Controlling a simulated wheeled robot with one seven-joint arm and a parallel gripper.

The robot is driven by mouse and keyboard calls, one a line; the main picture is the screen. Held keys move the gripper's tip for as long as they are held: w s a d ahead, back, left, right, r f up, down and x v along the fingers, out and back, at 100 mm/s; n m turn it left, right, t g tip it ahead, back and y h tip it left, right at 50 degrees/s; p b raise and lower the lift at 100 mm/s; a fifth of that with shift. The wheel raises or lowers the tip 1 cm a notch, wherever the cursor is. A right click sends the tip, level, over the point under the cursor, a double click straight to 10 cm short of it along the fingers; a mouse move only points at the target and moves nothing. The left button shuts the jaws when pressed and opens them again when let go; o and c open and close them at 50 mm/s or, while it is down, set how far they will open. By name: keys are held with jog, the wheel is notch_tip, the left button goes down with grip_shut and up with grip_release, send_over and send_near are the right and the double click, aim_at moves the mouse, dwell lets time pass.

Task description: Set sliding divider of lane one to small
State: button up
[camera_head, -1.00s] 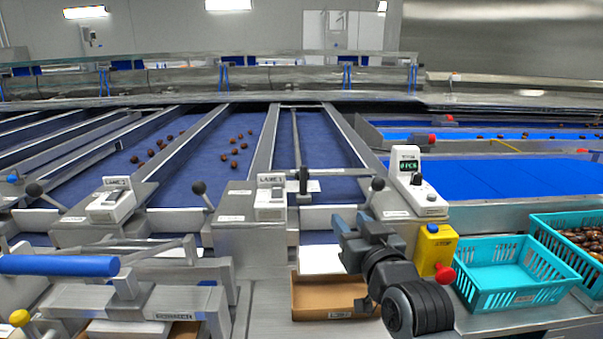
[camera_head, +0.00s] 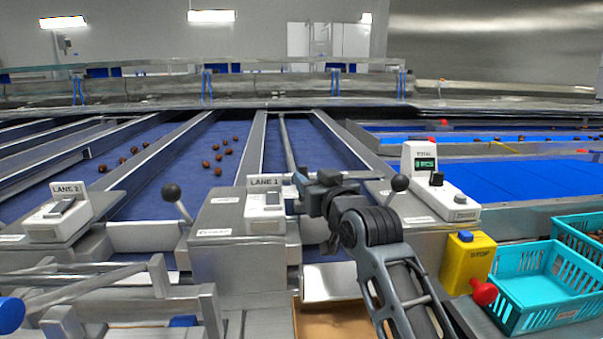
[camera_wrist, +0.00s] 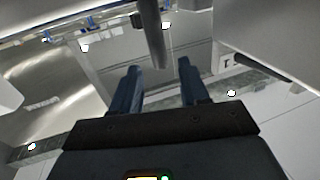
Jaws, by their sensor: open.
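The sliding divider (camera_head: 287,146) of lane one is a thin metal bar running lengthwise down the blue lane, near its middle. My gripper (camera_head: 300,191) is at the divider's near end, just right of the white LANE 1 box (camera_head: 264,212), and hides that end and its handle in the head view. In the wrist view my gripper (camera_wrist: 158,68) has its two blue fingers apart. A grey rounded bar (camera_wrist: 153,32) reaches down toward the gap between the fingertips. I cannot tell whether it touches them. No size marks for the divider are readable.
Black-knobbed levers stand left (camera_head: 171,193) and right (camera_head: 400,183) of lane one. A white counter unit (camera_head: 440,190), a yellow stop box (camera_head: 466,262) with a red knob and a teal crate (camera_head: 540,290) are to the right. Dates lie on the neighbouring lane.

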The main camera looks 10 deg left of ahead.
aim_at(305, 173)
jog(key=shift+x, duration=2.75)
grip_shut()
